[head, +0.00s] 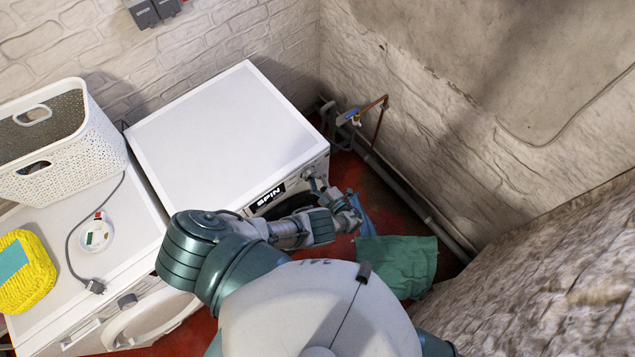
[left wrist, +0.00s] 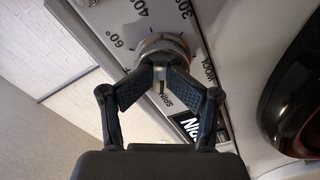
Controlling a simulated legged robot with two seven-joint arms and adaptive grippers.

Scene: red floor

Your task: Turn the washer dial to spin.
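The white washer (head: 230,125) stands against the back wall, its front turned to the lower right. Its black display (head: 268,196) reads SPIN and shows partly, upside down, in the left wrist view (left wrist: 190,125). The round silver dial (left wrist: 160,45) sits on the panel among printed marks such as 30, 40, 60, WOOL and SPIN. My left gripper (left wrist: 160,72) has its two fingers angled inward, with their tips close together on the dial's narrow grip. In the head view my left gripper (head: 322,188) is at the panel's right end. My right gripper is out of view.
A second white machine (head: 75,240) stands left of the washer, carrying a white basket (head: 75,160), a yellow woven item (head: 25,280) and a cable. Green cloth (head: 398,262) lies on the red floor at right. Pipes run along the right wall.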

